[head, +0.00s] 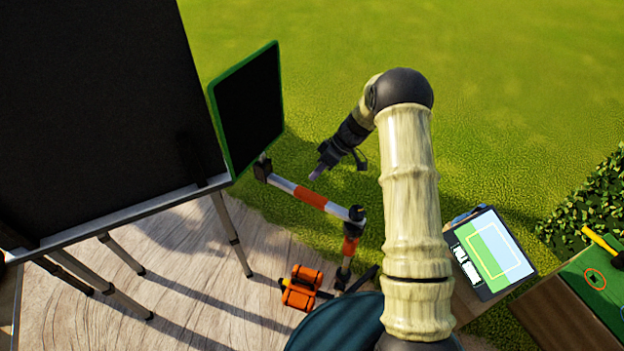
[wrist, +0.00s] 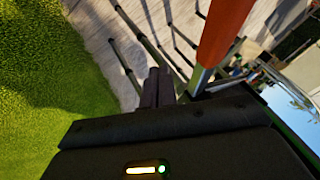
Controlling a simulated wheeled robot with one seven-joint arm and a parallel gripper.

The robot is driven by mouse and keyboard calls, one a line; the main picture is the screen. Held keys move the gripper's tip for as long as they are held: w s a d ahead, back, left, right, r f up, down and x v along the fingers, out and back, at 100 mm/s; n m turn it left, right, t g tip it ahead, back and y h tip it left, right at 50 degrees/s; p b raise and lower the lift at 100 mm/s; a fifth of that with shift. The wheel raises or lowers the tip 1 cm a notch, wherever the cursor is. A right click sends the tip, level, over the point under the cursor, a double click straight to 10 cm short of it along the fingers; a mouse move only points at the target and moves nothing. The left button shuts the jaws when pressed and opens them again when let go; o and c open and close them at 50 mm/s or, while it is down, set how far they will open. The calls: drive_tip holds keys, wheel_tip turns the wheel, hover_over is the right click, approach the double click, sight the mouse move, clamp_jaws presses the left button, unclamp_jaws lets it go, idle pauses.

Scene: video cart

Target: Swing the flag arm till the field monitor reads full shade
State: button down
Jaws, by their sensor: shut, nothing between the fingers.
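The flag (head: 250,108) is a black panel in a green frame, left of centre in the head view. Its striped orange and white flag arm (head: 310,197) runs from the panel's lower corner to a joint on an orange and black stand (head: 349,245). My gripper (head: 316,175) is shut and empty, just above the arm's middle in the head view. In the wrist view my dark fingers (wrist: 158,88) lie beside the arm's orange section (wrist: 226,32); I cannot tell whether they touch. The field monitor (head: 497,248) shows green and pale blue areas, a yellow outline and a small label, hard to read.
A large black panel (head: 95,110) on metal legs fills the left. Orange weights (head: 302,288) sit by the stand's foot on wooden decking (head: 205,290). A green-topped box (head: 597,283) and a hedge (head: 585,205) are at right. Open grass lies behind the flag.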

drive_tip(key=b+v, duration=0.1)
drive_tip(key=v, duration=0.9)
drive_tip(key=shift+a+b, duration=0.2)
drive_tip(key=shift+b, duration=0.2)
